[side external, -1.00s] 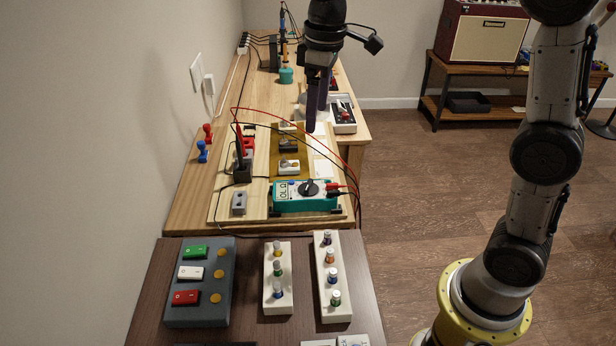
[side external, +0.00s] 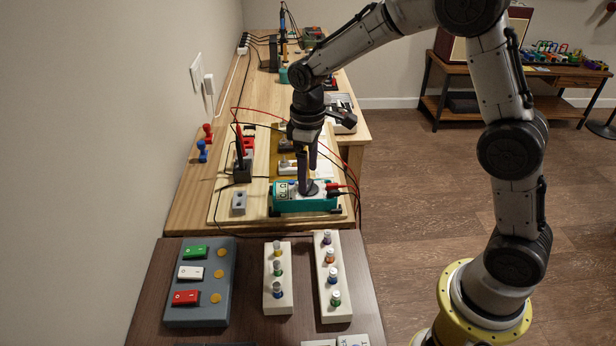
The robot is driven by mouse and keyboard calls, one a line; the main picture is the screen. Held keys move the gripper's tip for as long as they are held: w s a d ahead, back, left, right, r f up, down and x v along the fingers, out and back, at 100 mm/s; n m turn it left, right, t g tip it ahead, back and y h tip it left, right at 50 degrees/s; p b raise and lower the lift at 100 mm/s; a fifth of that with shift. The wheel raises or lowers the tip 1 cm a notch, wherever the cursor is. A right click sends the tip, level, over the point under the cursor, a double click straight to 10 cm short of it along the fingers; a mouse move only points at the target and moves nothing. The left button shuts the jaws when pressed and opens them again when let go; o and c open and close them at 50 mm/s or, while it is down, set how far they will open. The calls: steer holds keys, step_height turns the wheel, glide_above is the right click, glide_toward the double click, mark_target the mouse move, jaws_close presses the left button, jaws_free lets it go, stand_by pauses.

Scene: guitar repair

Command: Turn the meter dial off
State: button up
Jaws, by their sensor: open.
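The teal meter (side external: 289,206) lies on the light wooden board, its display at the left of its face. Its dark round dial (side external: 309,189) is partly hidden behind my gripper's fingers. My gripper (side external: 307,184) points down over the dial, open, with its fingertips at or just above the knob. I cannot tell whether the fingers touch it, and the dial's pointer setting is hidden.
Red and black leads (side external: 347,190) plug into the meter's right end and loop over the board. A switch box (side external: 199,282) and two white peg blocks (side external: 277,278) sit on the nearer dark table.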

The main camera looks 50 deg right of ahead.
steer(key=shift+f, duration=1.05)
jaws_close()
